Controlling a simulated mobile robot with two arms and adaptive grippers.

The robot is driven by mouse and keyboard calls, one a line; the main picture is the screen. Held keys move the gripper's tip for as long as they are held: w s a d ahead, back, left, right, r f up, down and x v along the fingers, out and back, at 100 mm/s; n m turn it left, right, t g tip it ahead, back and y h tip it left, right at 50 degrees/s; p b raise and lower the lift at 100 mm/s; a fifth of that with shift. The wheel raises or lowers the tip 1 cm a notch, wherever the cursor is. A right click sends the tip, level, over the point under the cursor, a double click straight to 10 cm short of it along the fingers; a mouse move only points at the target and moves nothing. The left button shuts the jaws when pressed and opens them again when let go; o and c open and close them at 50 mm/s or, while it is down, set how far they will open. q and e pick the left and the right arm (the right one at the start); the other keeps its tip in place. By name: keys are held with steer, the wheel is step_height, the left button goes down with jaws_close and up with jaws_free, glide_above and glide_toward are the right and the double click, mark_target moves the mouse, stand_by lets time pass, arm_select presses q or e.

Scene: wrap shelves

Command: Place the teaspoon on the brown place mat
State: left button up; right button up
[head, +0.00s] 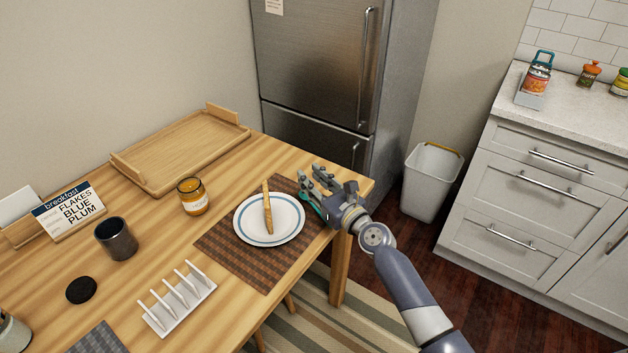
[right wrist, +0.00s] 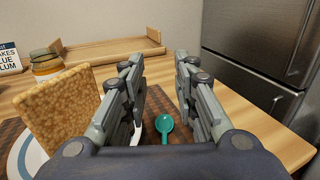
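The teal teaspoon (right wrist: 165,125) shows between my right gripper's fingers in the right wrist view, its bowl over the brown mat. In the head view only a bit of teal (head: 317,209) shows beside the gripper. Whether the spoon touches the mat is unclear. The brown place mat (head: 238,263) lies on the wooden table under a white plate with a blue ring (head: 287,226). My right gripper (head: 310,174) is at the mat's right side, near the table edge. Its fingers (right wrist: 160,95) stand apart, with a gap around the spoon. My left gripper is not in view.
A slice of toast (head: 267,208) stands on the plate, close left of the gripper. A jam jar (head: 192,197), dark cup (head: 117,240), white toast rack (head: 180,300) and wooden tray (head: 180,150) are farther left. The fridge (head: 315,75) stands behind the table.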

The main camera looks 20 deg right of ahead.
steer(key=shift+r, duration=0.15)
steer(key=shift+s, duration=0.15)
steer(key=v, duration=1.1)
steer(key=shift+s, duration=0.3)
steer(key=shift+d, duration=0.1)
